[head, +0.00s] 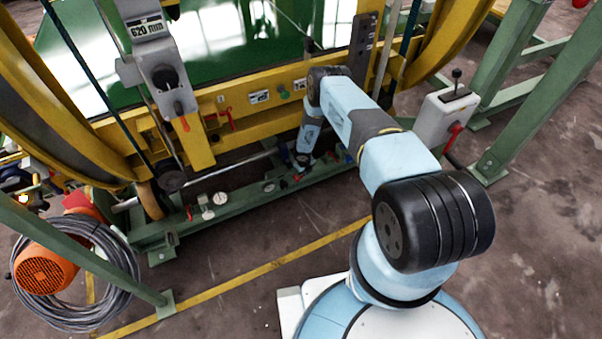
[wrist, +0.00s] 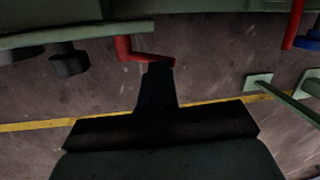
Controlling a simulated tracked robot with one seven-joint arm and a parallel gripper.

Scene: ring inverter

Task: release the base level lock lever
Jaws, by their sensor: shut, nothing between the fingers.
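A red cranked lever (wrist: 128,50) hangs from the edge of a green beam at the top of the wrist view. It appears to be the base level lock lever, though no label is readable. My gripper (wrist: 158,68) is shut and empty, its dark fingertips at the lever's right end. They overlap it in the picture; I cannot tell whether they touch. In the head view my arm reaches down to the green base beam (head: 245,200), and the fingers are hard to make out there. Small red and blue parts beside the wrist are partly hidden by the arm.
Another red handle (wrist: 294,24) and a blue knob (wrist: 306,43) are at the right. Dark cylinders (wrist: 68,60) hang at the left. A yellow frame (head: 250,112) stands behind the beam. A grey control box (head: 443,116) is at the right.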

